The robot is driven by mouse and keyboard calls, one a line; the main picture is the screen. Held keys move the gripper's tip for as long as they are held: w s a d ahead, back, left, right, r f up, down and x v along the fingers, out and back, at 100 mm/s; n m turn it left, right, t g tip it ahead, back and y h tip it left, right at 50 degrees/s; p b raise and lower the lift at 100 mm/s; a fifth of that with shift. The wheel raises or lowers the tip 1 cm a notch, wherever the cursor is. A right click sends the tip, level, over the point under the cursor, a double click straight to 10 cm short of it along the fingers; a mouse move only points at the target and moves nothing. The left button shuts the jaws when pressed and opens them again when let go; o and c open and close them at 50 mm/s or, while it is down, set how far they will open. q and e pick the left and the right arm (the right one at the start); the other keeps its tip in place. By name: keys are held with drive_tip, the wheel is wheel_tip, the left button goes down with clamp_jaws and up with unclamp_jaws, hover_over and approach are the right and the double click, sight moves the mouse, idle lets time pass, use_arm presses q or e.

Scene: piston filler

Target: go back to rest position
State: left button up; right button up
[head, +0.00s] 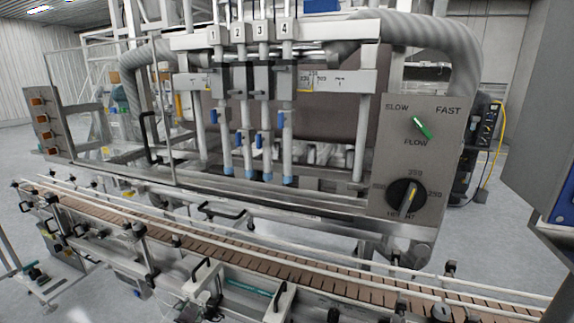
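Neither of my grippers shows clearly in the head view, and I see no arm coming in from the left or right. The piston filler (277,75) stands in front of me, with several numbered nozzles pointing down behind the conveyor (240,248). Its control panel (420,155) is at the right. The panel carries a green flow knob (422,128) between SLOW and FAST, tilted toward the upper left. Below it is a round black dial (407,197) with a yellowish pointer.
Guide rails (330,243) with black clamps run along the conveyor. A grey cabinet (540,110) stands close at the right edge. A box with orange buttons (42,122) is at the left. Open floor (20,200) shows at the far left.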

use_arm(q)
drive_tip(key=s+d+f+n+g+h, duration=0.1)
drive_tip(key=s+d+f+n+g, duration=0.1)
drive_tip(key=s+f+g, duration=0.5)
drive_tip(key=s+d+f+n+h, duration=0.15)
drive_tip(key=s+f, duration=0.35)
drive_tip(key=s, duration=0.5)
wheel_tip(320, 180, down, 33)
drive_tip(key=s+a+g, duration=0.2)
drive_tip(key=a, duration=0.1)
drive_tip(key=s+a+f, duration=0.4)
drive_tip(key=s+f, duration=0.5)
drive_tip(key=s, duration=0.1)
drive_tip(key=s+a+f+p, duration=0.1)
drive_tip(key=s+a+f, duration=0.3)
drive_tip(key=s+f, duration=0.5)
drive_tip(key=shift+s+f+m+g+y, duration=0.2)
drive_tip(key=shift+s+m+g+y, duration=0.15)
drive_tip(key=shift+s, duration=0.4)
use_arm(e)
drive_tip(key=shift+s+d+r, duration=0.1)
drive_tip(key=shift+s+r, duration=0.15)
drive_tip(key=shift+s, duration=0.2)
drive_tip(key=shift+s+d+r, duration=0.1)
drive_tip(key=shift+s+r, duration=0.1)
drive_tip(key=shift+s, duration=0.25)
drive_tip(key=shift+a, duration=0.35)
